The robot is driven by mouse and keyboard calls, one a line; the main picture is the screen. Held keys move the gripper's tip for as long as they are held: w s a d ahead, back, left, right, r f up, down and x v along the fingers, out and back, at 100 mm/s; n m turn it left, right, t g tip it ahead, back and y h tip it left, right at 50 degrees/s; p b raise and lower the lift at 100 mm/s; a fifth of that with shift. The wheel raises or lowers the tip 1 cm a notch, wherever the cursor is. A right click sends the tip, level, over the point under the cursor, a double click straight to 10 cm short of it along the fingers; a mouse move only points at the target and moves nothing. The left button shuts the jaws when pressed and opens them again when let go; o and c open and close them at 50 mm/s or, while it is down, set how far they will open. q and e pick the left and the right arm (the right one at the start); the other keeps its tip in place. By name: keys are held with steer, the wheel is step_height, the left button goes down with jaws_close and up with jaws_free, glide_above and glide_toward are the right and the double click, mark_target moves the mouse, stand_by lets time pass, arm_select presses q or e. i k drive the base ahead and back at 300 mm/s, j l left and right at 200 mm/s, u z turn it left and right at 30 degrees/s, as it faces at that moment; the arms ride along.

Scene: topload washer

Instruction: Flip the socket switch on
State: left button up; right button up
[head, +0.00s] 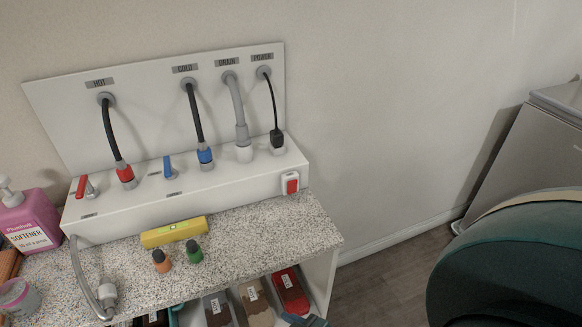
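The socket switch (291,184) is a red rocker in a white frame. It is on the front face of the white box (190,202), near its right end. I cannot tell from this view which way the rocker is tipped. The black power plug (276,138) stands in a socket on top of the box above the switch, its cable running up to the POWER outlet (264,72). Neither of my grippers can be made out in the head view.
The speckled counter (265,225) carries a yellow level (173,231), two small bottles (194,251), a pink softener bottle (30,220) and a grey hose end (107,295). Red (82,187) and blue (168,167) valve levers stand on the box. The counter before the switch is clear.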

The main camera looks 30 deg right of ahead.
mark_target(292, 184)
steer(key=z, duration=1)
